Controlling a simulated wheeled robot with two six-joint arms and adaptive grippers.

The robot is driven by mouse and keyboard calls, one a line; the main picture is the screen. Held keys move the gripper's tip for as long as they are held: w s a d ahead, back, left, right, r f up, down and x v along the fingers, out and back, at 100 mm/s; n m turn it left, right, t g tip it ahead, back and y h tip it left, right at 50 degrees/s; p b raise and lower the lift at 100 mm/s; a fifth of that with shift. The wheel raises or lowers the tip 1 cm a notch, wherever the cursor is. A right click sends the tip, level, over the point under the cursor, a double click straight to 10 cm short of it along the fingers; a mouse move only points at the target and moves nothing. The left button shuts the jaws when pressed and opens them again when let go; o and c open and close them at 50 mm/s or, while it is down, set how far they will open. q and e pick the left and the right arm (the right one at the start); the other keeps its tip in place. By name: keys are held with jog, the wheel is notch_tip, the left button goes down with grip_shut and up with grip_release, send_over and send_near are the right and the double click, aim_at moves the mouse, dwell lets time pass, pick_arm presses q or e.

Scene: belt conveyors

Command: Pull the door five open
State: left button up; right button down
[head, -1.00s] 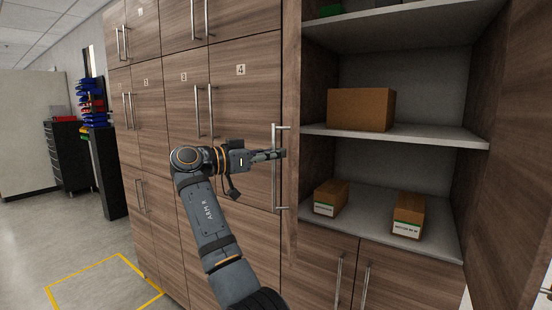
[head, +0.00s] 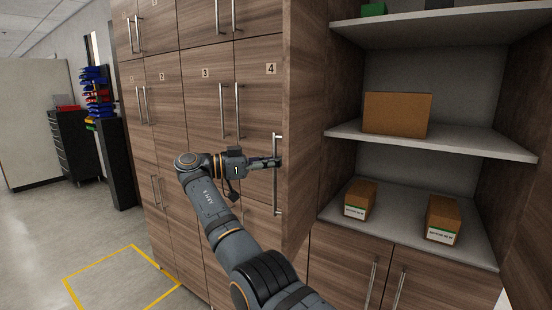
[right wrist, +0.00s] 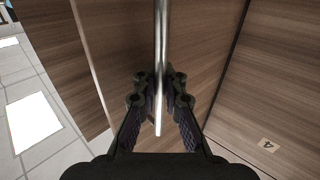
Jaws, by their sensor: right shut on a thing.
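A wood-grain door (head: 305,110) stands swung out from the tall cabinet, and I see its inner face at an angle. No number shows on it. Its long metal handle (head: 277,190) is on the left, outer side. My right gripper (head: 275,162) is shut on this handle at about mid-height. In the right wrist view, the handle (right wrist: 161,45) runs between the fingers of the right gripper (right wrist: 160,105), with its end just below them. My left gripper is not in view.
The open compartment has shelves (head: 450,147) with brown boxes (head: 397,114). A neighbouring door (head: 262,100) marked 4 is closed. Another open door (head: 530,230) is at the right edge. Dark drawers (head: 75,145) stand far left; the floor (head: 110,240) there is clear.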

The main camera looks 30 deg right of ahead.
jog(key=c, duration=1.7)
grip_release()
jog(key=shift+a, duration=0.1)
jog(key=shift+o, duration=1.3)
jog(key=shift+a+r, duration=0.1)
jog(key=shift+a, duration=0.1)
jog(key=shift+s, duration=0.1)
jog(key=shift+d, duration=0.2)
